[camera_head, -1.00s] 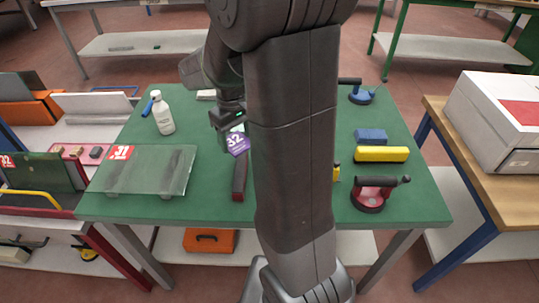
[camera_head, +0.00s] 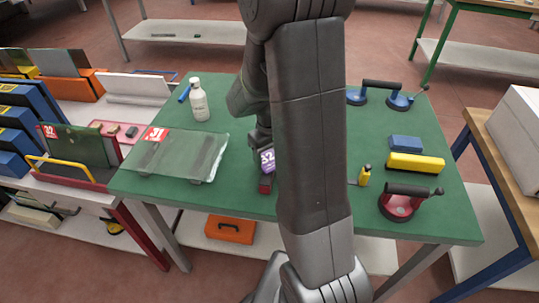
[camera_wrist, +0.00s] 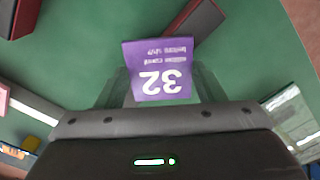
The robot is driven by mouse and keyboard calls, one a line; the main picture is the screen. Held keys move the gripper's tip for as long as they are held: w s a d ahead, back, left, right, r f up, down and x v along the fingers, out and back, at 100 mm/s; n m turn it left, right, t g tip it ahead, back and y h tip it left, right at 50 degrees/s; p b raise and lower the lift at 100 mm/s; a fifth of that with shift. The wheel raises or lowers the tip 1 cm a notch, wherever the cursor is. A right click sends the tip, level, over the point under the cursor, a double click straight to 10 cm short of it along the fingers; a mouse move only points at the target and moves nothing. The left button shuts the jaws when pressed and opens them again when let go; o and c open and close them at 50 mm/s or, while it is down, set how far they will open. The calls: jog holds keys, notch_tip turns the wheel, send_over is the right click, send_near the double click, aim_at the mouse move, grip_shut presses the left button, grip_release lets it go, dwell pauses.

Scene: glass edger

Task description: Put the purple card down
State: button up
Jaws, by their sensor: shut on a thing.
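The purple card (camera_wrist: 158,68), printed with a white 32, is held in my gripper (camera_wrist: 160,92) in the wrist view. It looks upside down there, and green table top shows beyond its far edge. In the head view the card (camera_head: 267,160) shows just left of my arm, over the green table (camera_head: 240,205). My gripper (camera_head: 262,140) is partly hidden by my arm. I cannot tell whether the card touches the table.
A red-and-dark bar (camera_head: 266,184) lies close by the card. A glass pane (camera_head: 178,155) with a red label and a white bottle (camera_head: 199,100) are to the left. To the right are a blue block (camera_head: 405,143), a yellow bar (camera_head: 415,163) and a red suction cup (camera_head: 402,205).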

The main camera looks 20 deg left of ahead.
aim_at(269, 161)
jog(key=shift+f, duration=0.2)
jog(key=o, duration=0.9)
jog(key=shift+o, duration=0.2)
jog(key=shift+r, duration=0.1)
notch_tip(269, 161, up, 12)
jog(key=shift+r+p, duration=0.15)
jog(key=shift+p, duration=0.15)
notch_tip(269, 161, down, 13)
jog(key=shift+r+b, duration=0.1)
jog(key=shift+b, duration=0.25)
jog(key=shift+r, duration=1.8)
